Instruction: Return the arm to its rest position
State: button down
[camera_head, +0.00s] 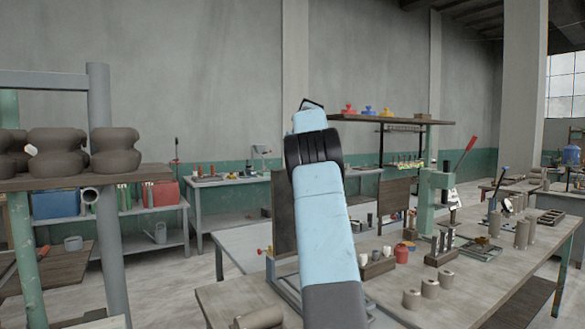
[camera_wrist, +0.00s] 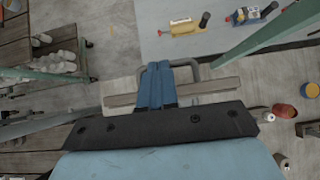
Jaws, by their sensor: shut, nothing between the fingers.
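My light-blue arm rises through the middle of the head view, in front of the workbench. Its far end, at the black joint, points away and hides what lies beyond; the gripper fingers do not show there. In the wrist view my gripper (camera_wrist: 168,82) shows as two blue fingers side by side, shut with nothing between them. They stand out beyond a dark plate with several bolts, over the floor and a brown bar (camera_wrist: 215,87). Nothing is seen touching the fingers.
The workbench (camera_head: 476,285) at right holds grey cylinders (camera_head: 411,298), a red jar (camera_head: 401,253) and a green press (camera_head: 428,200). A yellow tool (camera_wrist: 186,27) lies on a grey surface in the wrist view.

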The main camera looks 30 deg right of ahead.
jog(key=shift+s+d+r, duration=0.15)
jog(key=shift+s+r, duration=0.1)
jog(key=shift+r, duration=0.6)
jog(key=shift+s+d+r, duration=0.15)
jog(key=shift+s+r, duration=0.1)
jog(key=shift+r, duration=0.6)
jog(key=shift+s+a, duration=0.1)
jog(key=s+a+n+g, duration=0.1)
jog(key=s+a+n, duration=1.7)
jog(key=s+a, duration=0.6)
jog(key=s+a+f+n, duration=0.5)
jog(key=s+f+n, duration=0.1)
jog(key=s, duration=0.3)
jog(key=s+a+f+n+g, duration=0.1)
jog(key=s+a+f+n, duration=0.4)
jog(key=s+f, duration=0.3)
jog(key=s+a+f+n, duration=0.5)
jog(key=s+f+n, duration=0.2)
jog(key=s, duration=0.4)
jog(key=shift+s+f, duration=0.2)
jog(key=shift+s, duration=0.05)
